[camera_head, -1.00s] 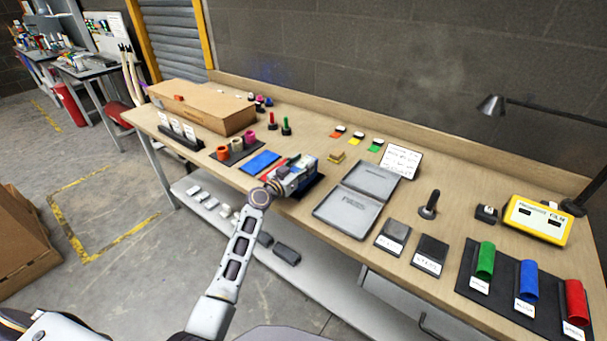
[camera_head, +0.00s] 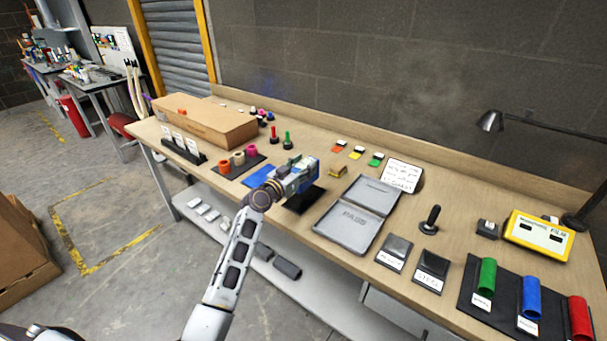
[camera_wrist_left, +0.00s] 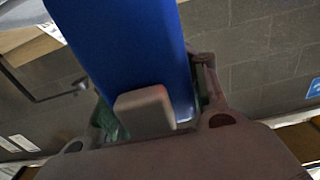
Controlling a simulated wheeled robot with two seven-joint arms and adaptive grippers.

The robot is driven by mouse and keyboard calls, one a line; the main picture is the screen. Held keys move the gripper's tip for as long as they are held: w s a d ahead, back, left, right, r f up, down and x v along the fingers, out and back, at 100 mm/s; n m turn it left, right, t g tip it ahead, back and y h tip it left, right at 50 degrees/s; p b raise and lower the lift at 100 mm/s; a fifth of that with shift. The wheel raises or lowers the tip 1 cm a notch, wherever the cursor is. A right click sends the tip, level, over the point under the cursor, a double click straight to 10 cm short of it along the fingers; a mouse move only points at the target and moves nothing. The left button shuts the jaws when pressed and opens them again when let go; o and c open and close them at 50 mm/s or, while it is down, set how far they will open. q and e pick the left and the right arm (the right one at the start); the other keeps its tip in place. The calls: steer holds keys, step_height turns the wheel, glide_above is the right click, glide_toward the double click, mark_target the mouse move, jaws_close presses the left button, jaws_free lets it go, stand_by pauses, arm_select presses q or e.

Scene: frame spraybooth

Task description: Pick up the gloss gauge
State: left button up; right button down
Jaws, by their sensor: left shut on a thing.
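My left gripper (camera_head: 290,183) is shut on the gloss gauge (camera_head: 309,166), a blue and grey boxy device, and holds it above a black mat (camera_head: 306,199) on the bench. The wrist and fingers hide part of the gauge in the head view. In the left wrist view the gauge (camera_wrist_left: 125,45) is a large blue body between the fingers, with the wall behind it. My right gripper is not in view.
The wooden bench (camera_head: 330,262) carries a grey PASS case (camera_head: 345,228) right of the gripper and a blue pad (camera_head: 260,175) to its left. A cardboard box (camera_head: 205,120) lies behind left. Coloured cylinders and a yellow film gauge (camera_head: 538,235) stand at right.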

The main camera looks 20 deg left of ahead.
arm_select(q)
step_height(320, 180, up, 4)
steer(key=shift+f, duration=0.25)
steer(key=shift+r, duration=0.35)
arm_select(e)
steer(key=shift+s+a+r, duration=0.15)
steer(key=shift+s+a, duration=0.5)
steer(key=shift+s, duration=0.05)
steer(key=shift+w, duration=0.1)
